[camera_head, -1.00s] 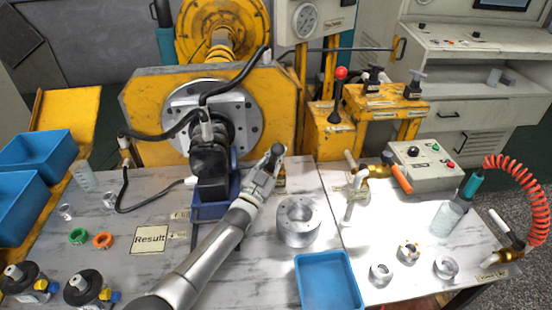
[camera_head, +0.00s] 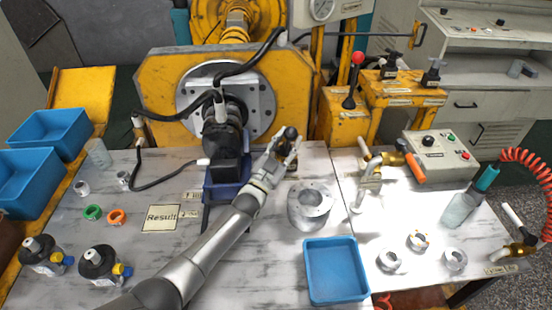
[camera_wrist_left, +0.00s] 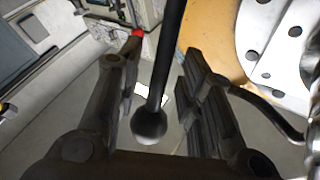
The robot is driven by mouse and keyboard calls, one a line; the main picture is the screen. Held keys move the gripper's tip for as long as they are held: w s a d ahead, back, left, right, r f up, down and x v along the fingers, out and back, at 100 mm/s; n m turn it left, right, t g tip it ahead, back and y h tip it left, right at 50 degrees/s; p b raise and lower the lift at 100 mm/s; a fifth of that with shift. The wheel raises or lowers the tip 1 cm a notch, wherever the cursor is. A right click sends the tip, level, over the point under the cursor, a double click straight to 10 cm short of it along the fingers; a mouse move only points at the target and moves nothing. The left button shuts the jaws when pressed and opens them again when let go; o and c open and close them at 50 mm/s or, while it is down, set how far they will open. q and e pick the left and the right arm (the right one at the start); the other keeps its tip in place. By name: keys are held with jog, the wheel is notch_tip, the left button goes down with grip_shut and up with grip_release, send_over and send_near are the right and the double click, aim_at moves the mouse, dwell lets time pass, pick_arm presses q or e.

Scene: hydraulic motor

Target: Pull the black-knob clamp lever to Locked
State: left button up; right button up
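The clamp lever's black ball knob (camera_head: 291,132) shows at my left gripper's fingertips in the head view, just right of the black motor (camera_head: 222,140). In the left wrist view the knob (camera_wrist_left: 149,125) sits on a dark rod (camera_wrist_left: 168,55) and lies between the two spread fingers. My left gripper (camera_head: 285,148) is open around the knob, with gaps visible on both sides in the left wrist view (camera_wrist_left: 155,95). The lever's base is hidden, and I cannot read a Locked label. My right gripper is not in view.
A red-knob lever (camera_head: 355,75) stands on the yellow stand behind. A metal cylinder (camera_head: 310,203) and a blue tray (camera_head: 335,272) lie right of my arm. A black hose (camera_head: 245,68) runs above the motor. Valves (camera_head: 372,170) stand farther right.

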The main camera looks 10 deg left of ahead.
pick_arm(q)
jog(key=v, duration=1.1)
jog(key=shift+r, duration=0.15)
